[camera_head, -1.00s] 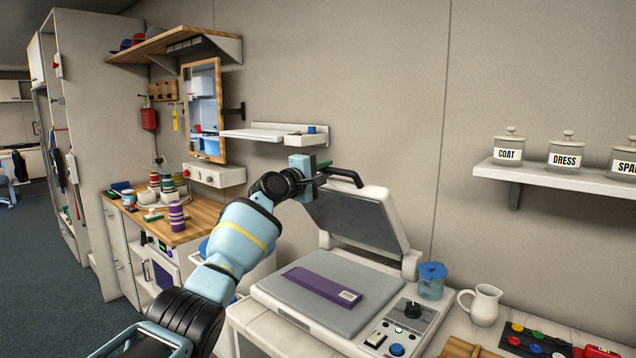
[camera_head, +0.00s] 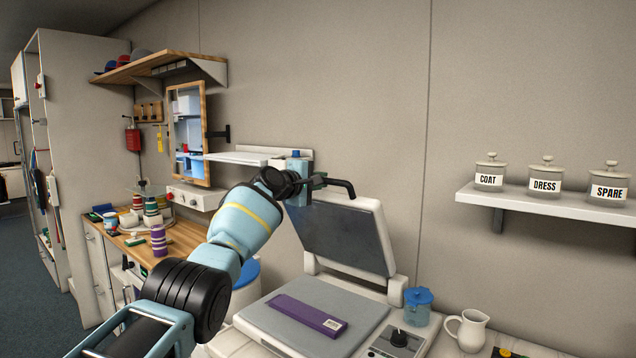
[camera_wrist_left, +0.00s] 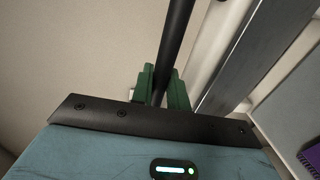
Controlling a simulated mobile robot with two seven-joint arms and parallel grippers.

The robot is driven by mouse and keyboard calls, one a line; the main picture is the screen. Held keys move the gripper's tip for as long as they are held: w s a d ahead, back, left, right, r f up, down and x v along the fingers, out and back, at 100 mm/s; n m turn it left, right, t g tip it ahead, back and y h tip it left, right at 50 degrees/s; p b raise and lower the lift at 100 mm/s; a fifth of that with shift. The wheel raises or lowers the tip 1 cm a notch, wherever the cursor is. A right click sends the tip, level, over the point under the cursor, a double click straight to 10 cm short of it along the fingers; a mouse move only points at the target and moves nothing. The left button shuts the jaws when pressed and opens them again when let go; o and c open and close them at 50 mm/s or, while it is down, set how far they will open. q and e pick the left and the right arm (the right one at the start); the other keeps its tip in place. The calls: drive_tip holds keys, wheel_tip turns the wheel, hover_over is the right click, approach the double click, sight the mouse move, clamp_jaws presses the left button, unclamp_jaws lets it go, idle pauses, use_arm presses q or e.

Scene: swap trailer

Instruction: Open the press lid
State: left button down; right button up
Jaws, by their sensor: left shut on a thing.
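The press stands on a white bench with its lid (camera_head: 345,240) raised steeply, hinged at the back right. The grey lower bed (camera_head: 350,298) is exposed, and a purple flat packet (camera_head: 308,315) with a white label lies on it. My left gripper (camera_head: 318,181) is shut on the black lid handle (camera_head: 338,183) at the lid's top edge. In the left wrist view the green fingers (camera_wrist_left: 164,88) sit on both sides of the black handle bar (camera_wrist_left: 176,45). The right gripper is not in view.
The control panel (camera_head: 397,342) is right of the bed. A small wall shelf (camera_head: 255,158) is behind my gripper. The jar shelf (camera_head: 560,205) is at the right.

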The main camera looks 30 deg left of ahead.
use_arm(q)
drive_tip(key=shift+f, duration=0.15)
drive_tip(key=c, duration=1.4)
unclamp_jaws()
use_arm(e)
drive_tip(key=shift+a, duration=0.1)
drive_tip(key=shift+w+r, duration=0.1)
